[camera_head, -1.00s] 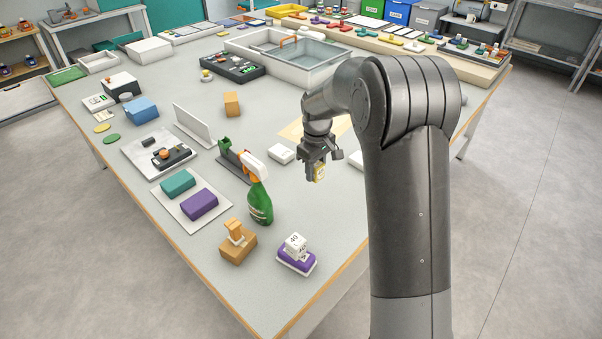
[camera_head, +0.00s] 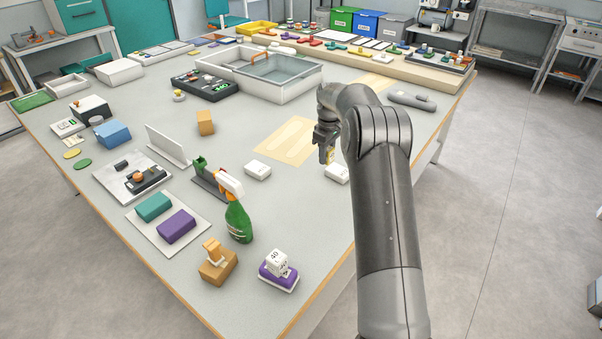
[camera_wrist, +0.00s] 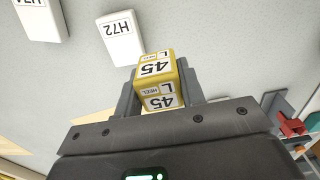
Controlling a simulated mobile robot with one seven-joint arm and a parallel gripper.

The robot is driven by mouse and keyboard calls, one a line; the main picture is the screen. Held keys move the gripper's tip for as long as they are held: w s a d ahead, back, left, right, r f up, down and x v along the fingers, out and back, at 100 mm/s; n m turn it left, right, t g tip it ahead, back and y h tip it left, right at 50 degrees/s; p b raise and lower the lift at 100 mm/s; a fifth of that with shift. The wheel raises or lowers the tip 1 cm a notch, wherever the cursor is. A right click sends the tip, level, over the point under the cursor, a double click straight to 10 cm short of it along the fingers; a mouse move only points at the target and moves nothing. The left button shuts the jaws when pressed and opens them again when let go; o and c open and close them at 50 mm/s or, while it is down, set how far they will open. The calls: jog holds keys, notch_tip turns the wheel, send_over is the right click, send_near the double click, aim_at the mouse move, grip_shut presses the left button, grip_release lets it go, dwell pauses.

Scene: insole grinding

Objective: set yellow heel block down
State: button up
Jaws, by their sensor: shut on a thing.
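The yellow heel block (camera_wrist: 158,75) has white labels reading "45", "L" and "HEEL". My gripper (camera_wrist: 160,88) is shut on it, with a dark finger on each side, in the wrist view. In the head view the yellow block (camera_head: 329,156) shows small at the tip of my gripper (camera_head: 327,152), which hangs over the right part of the table (camera_head: 300,205). The block appears to be held above the table, close to a white block (camera_head: 337,174). Its underside is hidden.
A white block marked H72 (camera_wrist: 120,36) and another white block (camera_wrist: 40,18) lie beyond the held block. A beige sheet with insole outlines (camera_head: 287,141) lies left of my gripper. A green spray bottle (camera_head: 238,222) stands nearer the front. A grey handheld tool (camera_head: 412,101) lies right.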

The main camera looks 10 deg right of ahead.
send_over(301, 177)
notch_tip(301, 177, down, 5)
jog(key=shift+f, duration=0.2)
jog(key=shift+w+f, duration=0.1)
jog(key=shift+f, duration=1.9)
jog(key=o, duration=1)
jog(key=shift+f, duration=0.15)
